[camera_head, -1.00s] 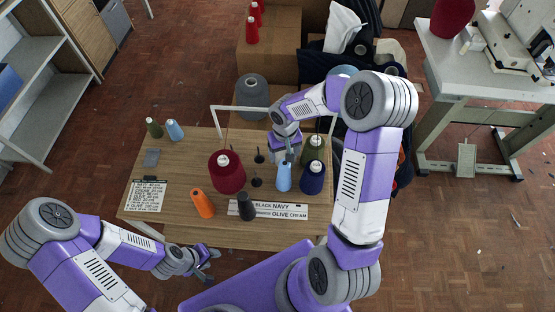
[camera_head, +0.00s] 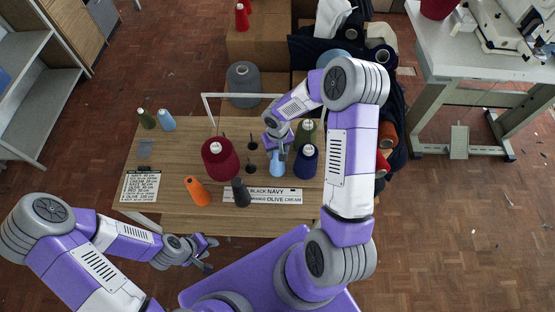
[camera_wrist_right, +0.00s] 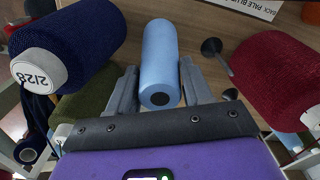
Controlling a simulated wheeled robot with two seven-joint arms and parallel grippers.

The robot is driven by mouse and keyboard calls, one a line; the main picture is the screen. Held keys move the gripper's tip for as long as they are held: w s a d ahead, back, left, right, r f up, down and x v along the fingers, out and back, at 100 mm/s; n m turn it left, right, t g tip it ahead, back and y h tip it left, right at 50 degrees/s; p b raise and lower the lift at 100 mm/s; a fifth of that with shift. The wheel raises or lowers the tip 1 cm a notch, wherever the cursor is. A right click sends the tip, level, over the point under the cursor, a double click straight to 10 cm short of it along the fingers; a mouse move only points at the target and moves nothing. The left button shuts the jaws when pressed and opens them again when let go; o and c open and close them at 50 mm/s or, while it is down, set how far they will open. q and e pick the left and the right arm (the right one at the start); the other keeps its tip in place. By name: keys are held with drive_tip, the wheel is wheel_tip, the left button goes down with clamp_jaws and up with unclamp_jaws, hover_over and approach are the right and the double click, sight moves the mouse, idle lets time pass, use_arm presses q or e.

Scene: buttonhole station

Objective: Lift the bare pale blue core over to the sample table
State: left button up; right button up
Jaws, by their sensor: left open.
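A bare pale blue core (camera_head: 277,164) stands on the wooden table, left of a navy cone (camera_head: 306,163). My right gripper (camera_head: 279,143) is over its top. In the right wrist view the core (camera_wrist_right: 160,55) lies between my right gripper's fingers (camera_wrist_right: 159,80), which are apart with narrow gaps beside it. My left gripper (camera_head: 208,254) is open and empty off the table's front edge. A second pale blue core or cone (camera_head: 167,121) stands at the table's back left. The views do not show which surface is the sample table.
Close by are an olive cone (camera_head: 306,134), a crimson cone (camera_head: 220,162) and bare dark pegs (camera_head: 252,156). Orange (camera_head: 197,192) and dark (camera_head: 240,193) cores stand in front. A white frame (camera_head: 208,108) spans the back. A white machine table (camera_head: 470,65) is at right.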

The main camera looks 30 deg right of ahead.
drive_tip(key=c, duration=0.8)
drive_tip(key=shift+r, duration=0.1)
wheel_tip(320, 180, up, 9)
drive_tip(key=shift+r+p, duration=0.15)
drive_tip(key=shift+p, duration=0.3)
wheel_tip(320, 180, up, 5)
drive_tip(key=p, duration=0.3)
